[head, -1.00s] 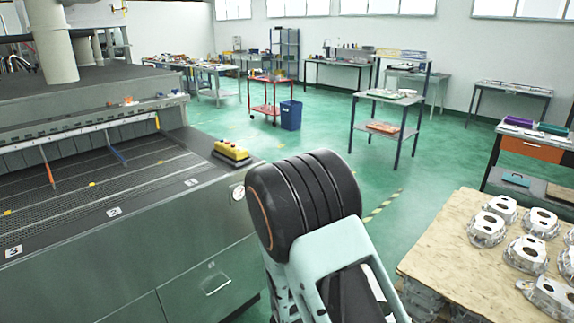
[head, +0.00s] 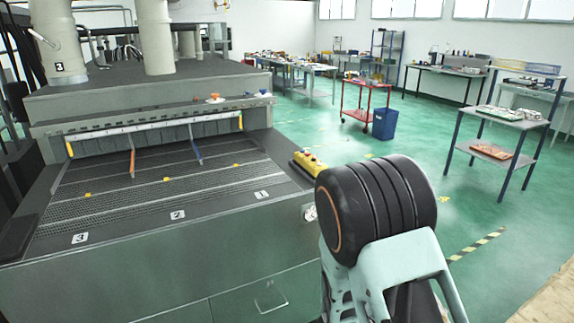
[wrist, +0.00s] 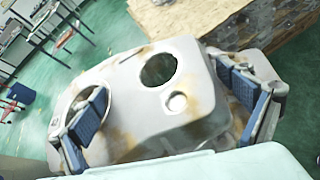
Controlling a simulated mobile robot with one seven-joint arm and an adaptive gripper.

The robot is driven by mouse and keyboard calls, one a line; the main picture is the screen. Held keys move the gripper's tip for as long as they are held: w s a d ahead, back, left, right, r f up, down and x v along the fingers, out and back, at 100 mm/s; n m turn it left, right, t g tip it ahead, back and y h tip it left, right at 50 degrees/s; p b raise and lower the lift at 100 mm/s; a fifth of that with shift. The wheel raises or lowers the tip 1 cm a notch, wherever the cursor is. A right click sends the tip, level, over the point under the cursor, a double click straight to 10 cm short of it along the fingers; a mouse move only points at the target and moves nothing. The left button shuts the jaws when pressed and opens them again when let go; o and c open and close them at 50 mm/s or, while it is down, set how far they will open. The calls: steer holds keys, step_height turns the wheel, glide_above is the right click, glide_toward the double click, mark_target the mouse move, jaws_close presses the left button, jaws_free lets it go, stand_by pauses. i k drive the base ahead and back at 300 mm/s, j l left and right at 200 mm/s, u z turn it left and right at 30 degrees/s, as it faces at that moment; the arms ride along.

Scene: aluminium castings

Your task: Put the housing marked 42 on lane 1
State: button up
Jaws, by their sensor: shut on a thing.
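In the wrist view my gripper (wrist: 168,112) is shut on a pale grey casting, the housing (wrist: 135,92), with brownish stains, a large round hole and a smaller round boss. Its blue-padded fingers grip it from two sides. No number is readable on it. In the head view the gripper and housing are out of sight; only my arm shows. Lane 1 (head: 232,174) is the rightmost strip of the mesh belt, beside the plate marked 1 (head: 262,195). No casting shows on it.
Lanes 2 (head: 165,195) and 3 (head: 85,205) lie to its left, with orange and blue dividers (head: 196,146) at the machine's opening. A yellow button box (head: 309,163) stands on the right edge. A pallet top (wrist: 215,25) shows in the wrist view.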

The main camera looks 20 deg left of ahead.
mark_target(234, 160)
steer(key=i, duration=1.4)
steer(key=i+z, duration=0.15)
steer(key=i, duration=0.5)
steer(key=i+j+z, duration=0.1)
steer(key=i, duration=1.25)
steer(key=i+u, duration=0.15)
steer(key=i, duration=0.9)
steer(key=i+u, duration=0.2)
steer(key=i, duration=0.8)
